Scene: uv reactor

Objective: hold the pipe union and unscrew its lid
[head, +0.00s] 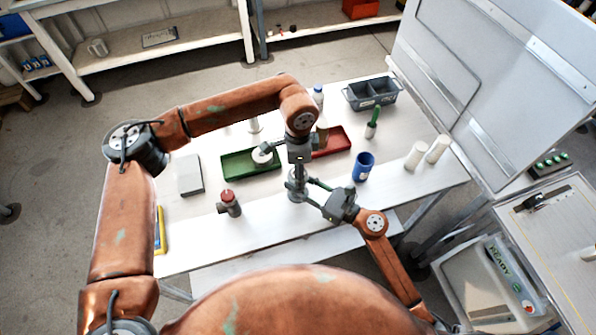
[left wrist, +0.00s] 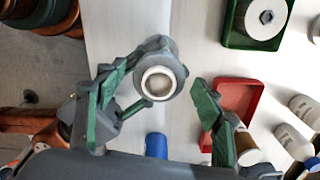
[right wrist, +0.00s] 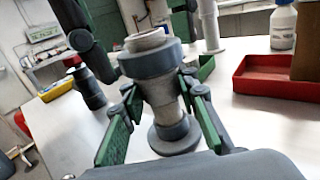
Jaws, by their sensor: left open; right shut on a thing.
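The pipe union (head: 297,186) stands upright near the front of the white table, a grey metal body with a wide dark foot. In the right wrist view the union (right wrist: 160,98) has a dark grey collar, its lid (right wrist: 147,60), around a pale ring at the top. My right gripper (head: 318,192) comes from the right and is shut on the body below the lid. My left gripper (head: 298,164) points down from above, open. In the left wrist view its fingers are apart on either side of the lid (left wrist: 158,68); contact is not visible.
Behind stand a green tray (head: 236,174) with a white round part and a red tray (head: 338,142). A red-topped dark fitting (head: 229,203) stands left and a blue cup (head: 363,167) right. White cylinders (head: 415,156) and a grey bin (head: 371,93) are farther right.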

